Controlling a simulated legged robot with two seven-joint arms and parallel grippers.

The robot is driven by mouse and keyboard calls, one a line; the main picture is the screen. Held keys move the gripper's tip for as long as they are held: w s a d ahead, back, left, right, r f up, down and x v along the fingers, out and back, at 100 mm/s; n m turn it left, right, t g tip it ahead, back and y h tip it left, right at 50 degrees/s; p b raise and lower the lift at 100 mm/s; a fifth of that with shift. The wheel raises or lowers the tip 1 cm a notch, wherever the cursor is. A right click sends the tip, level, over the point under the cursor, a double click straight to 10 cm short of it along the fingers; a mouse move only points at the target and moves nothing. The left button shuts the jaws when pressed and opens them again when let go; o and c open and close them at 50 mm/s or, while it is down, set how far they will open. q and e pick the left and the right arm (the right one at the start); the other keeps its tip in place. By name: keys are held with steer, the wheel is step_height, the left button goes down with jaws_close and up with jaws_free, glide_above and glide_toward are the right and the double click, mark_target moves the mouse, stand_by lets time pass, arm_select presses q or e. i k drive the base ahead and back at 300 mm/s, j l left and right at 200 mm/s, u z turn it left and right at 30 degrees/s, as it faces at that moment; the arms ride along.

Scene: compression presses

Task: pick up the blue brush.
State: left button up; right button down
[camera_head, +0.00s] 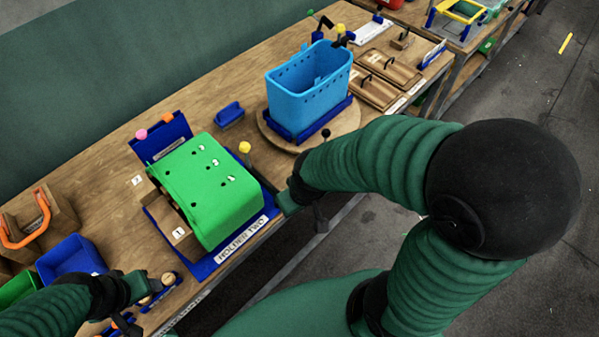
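A small blue block-like object (229,114), which looks like the blue brush, lies on the wooden table between the green box and the blue basket. Its bristles cannot be made out. My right gripper (289,202) is at the table's front edge beside the green box, nearer to me than the blue object and well apart from it. My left gripper (150,287) is at the lower left, over the table's front edge near small round-topped items. The fingers of both grippers are small and partly hidden, so their opening is unclear.
A green box (212,180) in a blue holder (236,241) stands at the table's front. A blue basket (300,98) sits on a round wooden disc (348,121). A yellow-topped knob (244,147) stands upright near the blue object.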

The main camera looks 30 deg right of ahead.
mark_target(226, 119)
steer(key=k+j+u, duration=0.15)
steer(key=k+u, duration=0.15)
steer(key=k, duration=0.35)
steer(key=l+u, duration=0.35)
steer(key=l, duration=0.15)
steer(key=l+u, duration=0.35)
steer(key=l, duration=0.2)
steer(key=l+u, duration=0.3)
steer(key=l, duration=0.2)
steer(key=i+l, duration=0.1)
steer(key=l, duration=0.65)
steer(key=i+l, duration=0.15)
steer(key=l, duration=0.2)
